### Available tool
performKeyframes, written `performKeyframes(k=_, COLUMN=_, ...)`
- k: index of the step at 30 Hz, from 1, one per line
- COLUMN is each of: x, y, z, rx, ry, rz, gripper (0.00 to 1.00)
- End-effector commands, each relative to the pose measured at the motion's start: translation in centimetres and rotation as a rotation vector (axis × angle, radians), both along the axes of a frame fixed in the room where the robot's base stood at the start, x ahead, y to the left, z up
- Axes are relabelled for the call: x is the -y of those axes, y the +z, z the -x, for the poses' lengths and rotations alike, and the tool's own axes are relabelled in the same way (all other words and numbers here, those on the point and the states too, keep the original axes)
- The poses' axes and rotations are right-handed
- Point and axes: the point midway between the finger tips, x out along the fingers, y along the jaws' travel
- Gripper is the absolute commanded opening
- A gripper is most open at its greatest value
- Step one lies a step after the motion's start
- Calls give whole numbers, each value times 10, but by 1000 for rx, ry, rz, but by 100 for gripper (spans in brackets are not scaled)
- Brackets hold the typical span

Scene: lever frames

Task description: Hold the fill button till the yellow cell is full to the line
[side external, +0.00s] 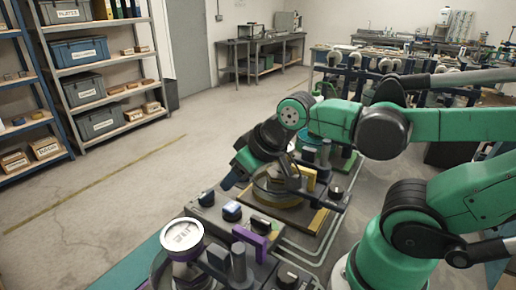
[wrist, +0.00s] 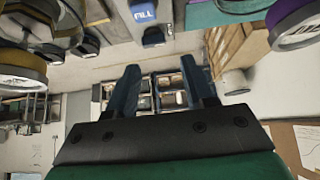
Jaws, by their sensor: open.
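My gripper (side external: 230,182) points down and left above the control panel in the side view. In the wrist view its two dark blue fingers (wrist: 163,85) are apart with nothing held between them. The fill button (wrist: 146,14), a blue block with a white FILL label, sits at the top edge of the wrist view, beyond the fingertips. A pale-topped block, apparently this button (side external: 232,210), shows just below the gripper in the side view, apart from it. The yellow cell (side external: 268,191) stands behind my gripper, partly hidden. Its yellow rim (wrist: 20,72) shows at the wrist view's left. Its level and line cannot be read.
A purple-rimmed cell (side external: 182,237) stands at the panel's front left; a purple bracket (side external: 250,242) is beside it. Dark knobs (side external: 207,198) flank the button. More stations stand behind. Shelves (side external: 95,70) line the left wall, with open floor (side external: 100,185) between.

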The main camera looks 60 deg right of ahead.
Motion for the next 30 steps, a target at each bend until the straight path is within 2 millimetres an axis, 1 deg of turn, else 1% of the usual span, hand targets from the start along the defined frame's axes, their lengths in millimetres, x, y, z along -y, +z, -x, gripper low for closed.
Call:
performKeyframes(k=14, x=0, y=0, z=0, rx=0, ry=0, rz=0, gripper=47)
performKeyframes(k=15, x=0, y=0, z=0, rx=0, ry=0, rz=0, gripper=45)
performKeyframes(k=17, x=0, y=0, z=0, rx=-2, ry=-3, rz=-2, gripper=27)
performKeyframes(k=18, x=0, y=1, z=0, rx=-6, ry=-13, rz=-9, gripper=16)
performKeyframes(k=20, x=0, y=3, z=-2, rx=-21, ry=-46, rz=-30, gripper=0)
performKeyframes(k=23, x=2, y=10, z=-5, rx=-76, ry=-161, rz=-102, gripper=0)
performKeyframes(k=26, x=4, y=20, z=-11, rx=-161, ry=-356, rz=-205, gripper=0)
performKeyframes(k=30, x=7, y=36, z=-19, rx=-294, ry=-704, rz=-344, gripper=0)
